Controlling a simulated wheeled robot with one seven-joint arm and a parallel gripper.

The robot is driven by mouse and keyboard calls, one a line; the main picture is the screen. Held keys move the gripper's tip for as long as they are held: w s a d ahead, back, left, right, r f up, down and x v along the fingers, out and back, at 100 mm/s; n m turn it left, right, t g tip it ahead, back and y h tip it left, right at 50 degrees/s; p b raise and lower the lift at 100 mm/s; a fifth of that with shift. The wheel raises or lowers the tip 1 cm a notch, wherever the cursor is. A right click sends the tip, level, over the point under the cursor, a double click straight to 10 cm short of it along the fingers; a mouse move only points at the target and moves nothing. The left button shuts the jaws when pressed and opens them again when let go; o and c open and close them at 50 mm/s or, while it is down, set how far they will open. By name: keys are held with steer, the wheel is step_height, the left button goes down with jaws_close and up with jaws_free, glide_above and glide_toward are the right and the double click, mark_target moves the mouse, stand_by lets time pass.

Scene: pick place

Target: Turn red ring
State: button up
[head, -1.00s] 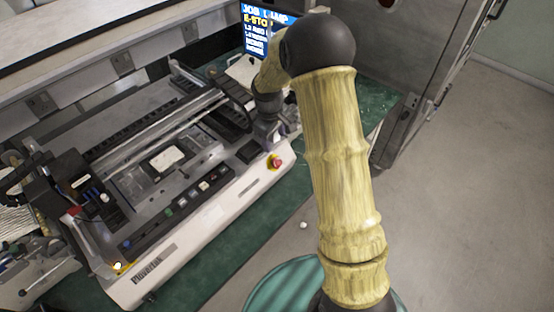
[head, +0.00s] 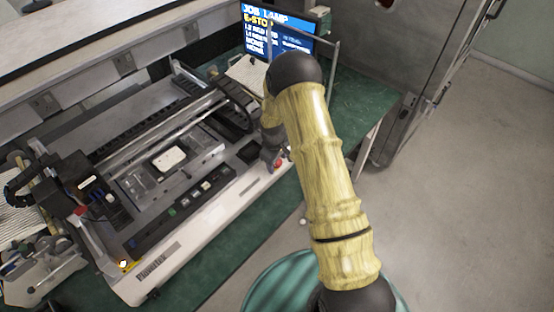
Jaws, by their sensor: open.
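A small red knob (head: 281,163), likely the red ring, sits on the front right corner of the white and grey machine (head: 205,222). In the head view it is partly covered by my gripper. My gripper (head: 273,160) is dark grey, points down and is open. Its fingertips are right at the knob, just left of it in the picture. I cannot tell whether they touch it or stand around it. My arm hides part of the area behind.
The green bench top (head: 375,100) is clear to the right. Open grey floor (head: 455,200) lies at the right.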

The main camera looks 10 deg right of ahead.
steer(key=c, duration=1)
steer(key=shift+d+m+g+y, duration=0.1)
steer(key=shift+m+g+y, duration=0.2)
steer(key=shift+w+d+f+m+g+y+b, duration=0.1)
steer(key=shift+m+g+y+b, duration=0.25)
steer(key=shift+m+y, duration=0.25)
steer(key=shift+w+d+f+m+g+y+b, duration=0.1)
steer(key=shift+m+g+y+b, duration=0.25)
steer(key=shift+m+y, duration=0.2)
steer(key=shift+r+m+g+y+b, duration=0.1)
steer(key=shift+m+g+y+b, duration=0.4)
steer(key=shift+m+y+b, duration=0.55)
steer(key=shift+m+y, duration=0.3)
